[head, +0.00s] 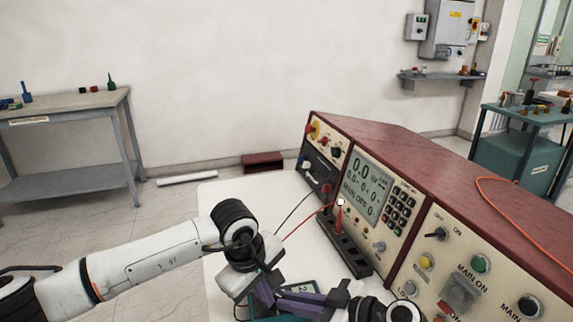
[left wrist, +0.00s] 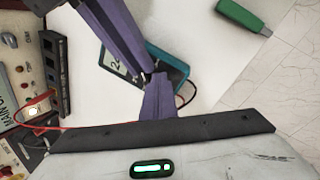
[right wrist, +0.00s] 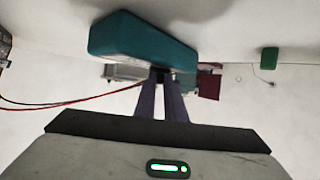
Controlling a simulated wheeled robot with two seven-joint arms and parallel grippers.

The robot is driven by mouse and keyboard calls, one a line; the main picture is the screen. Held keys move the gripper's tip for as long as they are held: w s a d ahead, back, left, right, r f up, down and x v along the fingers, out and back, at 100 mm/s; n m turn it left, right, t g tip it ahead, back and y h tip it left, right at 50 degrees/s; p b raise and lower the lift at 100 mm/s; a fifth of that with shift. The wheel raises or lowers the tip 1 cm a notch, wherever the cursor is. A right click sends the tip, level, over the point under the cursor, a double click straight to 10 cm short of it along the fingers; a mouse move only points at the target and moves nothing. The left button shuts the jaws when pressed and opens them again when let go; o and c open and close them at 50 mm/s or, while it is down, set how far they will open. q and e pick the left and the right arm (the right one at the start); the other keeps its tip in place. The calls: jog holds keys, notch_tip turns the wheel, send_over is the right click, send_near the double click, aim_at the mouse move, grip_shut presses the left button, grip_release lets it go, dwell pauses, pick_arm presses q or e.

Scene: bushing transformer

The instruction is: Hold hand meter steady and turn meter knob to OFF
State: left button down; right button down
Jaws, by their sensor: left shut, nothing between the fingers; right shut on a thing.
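The hand meter, a teal box with a pale display, lies on the white table; it shows in the left wrist view (left wrist: 168,65) and, partly hidden by purple fingers, in the head view (head: 305,287). The knob's pointer and markings are hidden.
A large red-topped test console (head: 400,200) stands right of the grippers. A black socket strip (head: 345,248) with red and black leads lies before it. A green object (left wrist: 242,15) is at the table edge. The white table (head: 235,200) is clear behind the left arm.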

pick_arm(q)
jog(key=shift+s+d, duration=0.3)
jog(key=shift+d, duration=0.3)
jog(key=shift+s, duration=0.1)
jog(key=shift+s+a, duration=0.2)
jog(key=shift+s, duration=0.05)
notch_tip(320, 180, up, 6)
jog(key=shift+w+a, duration=0.2)
jog(key=shift+a, duration=0.15)
jog(key=shift+w+a+f, duration=0.25)
jog(key=shift+a+f, duration=0.1)
jog(key=shift+f, duration=0.65)
jog(key=shift+w+a+f, duration=0.25)
jog(key=shift+a+f, duration=0.15)
jog(key=shift+f, duration=0.6)
jog(key=shift+w+a+f, duration=0.25)
jog(key=shift+a+f, duration=0.1)
jog(key=shift+f, duration=0.65)
